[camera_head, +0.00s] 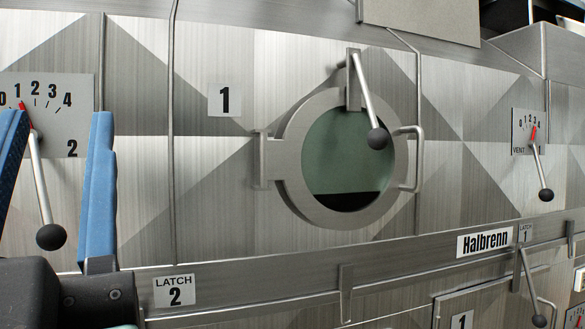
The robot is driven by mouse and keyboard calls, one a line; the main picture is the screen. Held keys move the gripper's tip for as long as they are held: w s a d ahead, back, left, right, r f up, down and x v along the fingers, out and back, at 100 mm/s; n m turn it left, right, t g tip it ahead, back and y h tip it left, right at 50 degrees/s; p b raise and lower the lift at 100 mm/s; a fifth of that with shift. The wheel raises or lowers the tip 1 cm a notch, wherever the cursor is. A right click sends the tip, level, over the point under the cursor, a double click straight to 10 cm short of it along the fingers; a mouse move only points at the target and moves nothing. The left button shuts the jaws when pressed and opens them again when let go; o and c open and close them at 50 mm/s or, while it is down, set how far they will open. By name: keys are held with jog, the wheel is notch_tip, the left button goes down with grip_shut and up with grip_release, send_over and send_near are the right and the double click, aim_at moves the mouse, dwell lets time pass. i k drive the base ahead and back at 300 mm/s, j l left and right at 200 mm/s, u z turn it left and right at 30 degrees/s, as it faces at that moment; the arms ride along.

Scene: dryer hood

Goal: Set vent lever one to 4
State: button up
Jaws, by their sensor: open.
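A small scale plate (517,138) marked 0 to 4 and "VENT" is on the metal wall at the right; its vent number is not readable. Its lever (539,168) hangs down to a black ball knob (546,195), and its red pointer is near 3. A larger plate (75,118) at the left is marked 2; its lever (41,185) ends in a black knob (51,237), with the red pointer near 1. My gripper (57,118) is open, its blue fingers either side of the left lever in the picture. Contact cannot be told. It is far left of the right lever.
A round window (345,160) with a latch lever (365,90) and a side handle (412,158) stands out from the wall between the two scales. A ledge runs below, with a "LATCH 2" label (174,290). Another lever (531,285) hangs at lower right.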

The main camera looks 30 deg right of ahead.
aim_at(546, 195)
jog(key=z, duration=2)
jog(key=i+u, duration=0.2)
jog(key=i+l+u, duration=0.2)
jog(key=i, duration=0.2)
jog(key=i+j, duration=0.2)
jog(key=i, duration=0.25)
